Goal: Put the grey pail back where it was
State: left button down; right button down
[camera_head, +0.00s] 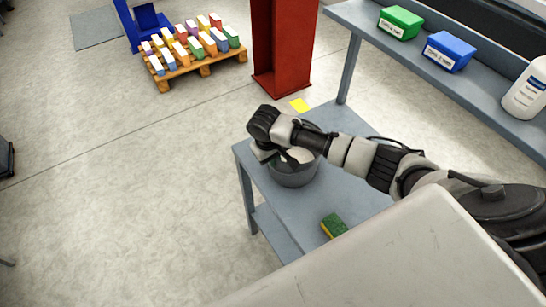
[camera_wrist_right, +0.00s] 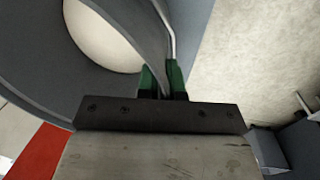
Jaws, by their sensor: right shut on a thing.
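The grey pail (camera_head: 293,175) is on the small grey table (camera_head: 325,200), near its left side; I cannot tell whether its base touches the tabletop. Something whitish shows inside the pail. My right gripper (camera_head: 274,150) is at the pail's rim, with the arm reaching over from the right and covering part of the pail. In the right wrist view the green-tipped fingers (camera_wrist_right: 163,80) are shut on the pail's wall (camera_wrist_right: 135,30), and the pale round content shows inside. My left gripper is not in view.
A green and yellow sponge (camera_head: 334,225) lies on the table's near part. A grey shelf (camera_head: 450,75) at right holds a green bin (camera_head: 400,22), a blue bin (camera_head: 449,51) and a white bottle (camera_head: 526,90). A red column (camera_head: 283,50) and a pallet of boxes (camera_head: 205,66) stand behind.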

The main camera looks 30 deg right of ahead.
jog(key=c, duration=1.7)
grip_release()
jog(key=shift+f, duration=0.15)
jog(key=o, duration=0.4)
jog(key=r, duration=0.4)
jog(key=a+r+b, duration=0.1)
jog(key=r, duration=0.7)
jog(key=shift+s+a+r, duration=0.1)
jog(key=shift+a+r, duration=0.05)
jog(key=shift+a, duration=0.25)
